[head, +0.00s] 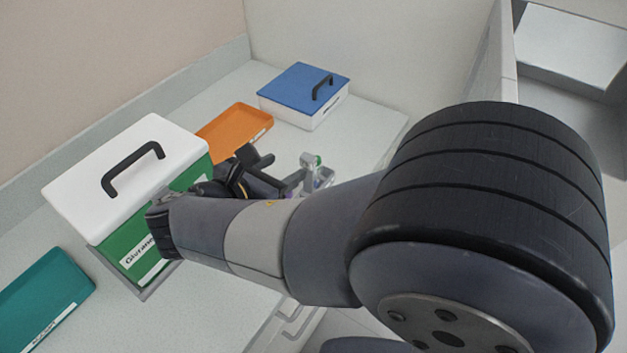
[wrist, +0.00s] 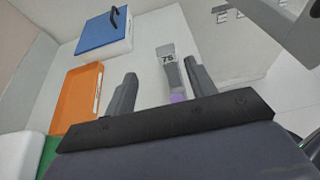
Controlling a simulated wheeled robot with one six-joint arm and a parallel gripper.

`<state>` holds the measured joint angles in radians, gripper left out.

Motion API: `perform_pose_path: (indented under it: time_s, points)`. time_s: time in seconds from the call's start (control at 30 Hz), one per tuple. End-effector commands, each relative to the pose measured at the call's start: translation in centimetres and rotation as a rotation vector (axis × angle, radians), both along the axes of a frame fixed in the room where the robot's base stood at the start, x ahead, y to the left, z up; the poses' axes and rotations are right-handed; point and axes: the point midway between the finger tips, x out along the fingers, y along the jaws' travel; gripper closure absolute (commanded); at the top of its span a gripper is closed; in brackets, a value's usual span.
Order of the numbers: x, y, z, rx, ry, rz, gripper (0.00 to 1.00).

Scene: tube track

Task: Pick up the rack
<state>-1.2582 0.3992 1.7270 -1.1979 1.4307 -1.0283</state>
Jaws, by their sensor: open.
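The rack (head: 323,180) is a small pale grey holder on the counter, partly hidden behind my arm in the head view. In the wrist view the rack (wrist: 167,54) shows a tag reading "75" and something purple lower down. My gripper (head: 283,172) is open beside the rack in the head view. In the wrist view, my gripper (wrist: 160,72) has its two fingers apart, with the rack showing between them, closer to the right finger. I cannot tell whether a finger touches it.
A white-lidded green box (head: 130,165) stands at left, close to my forearm. An orange tray (head: 232,130) and a blue-lidded white box (head: 303,90) lie behind. A teal tray (head: 45,300) is at front left. The counter's right edge is near the rack.

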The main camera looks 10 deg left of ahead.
Motion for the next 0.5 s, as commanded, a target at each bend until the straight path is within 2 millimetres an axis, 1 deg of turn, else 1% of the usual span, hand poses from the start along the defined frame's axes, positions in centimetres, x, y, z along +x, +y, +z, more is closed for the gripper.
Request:
perform_pose_path:
  time_s: [0.03, 0.1, 0.33, 0.5]
  points:
    - [0.8, -0.5, -0.3, -0.002, 0.002, -0.006, 0.47]
    - [1.7, -0.8, -0.7, -0.002, 0.001, -0.006, 0.47]
    - [3.1, -1.6, -1.5, 0.001, 0.002, -0.004, 0.47]
    - [4.9, -3.1, -2.6, -0.002, 0.003, -0.006, 0.47]
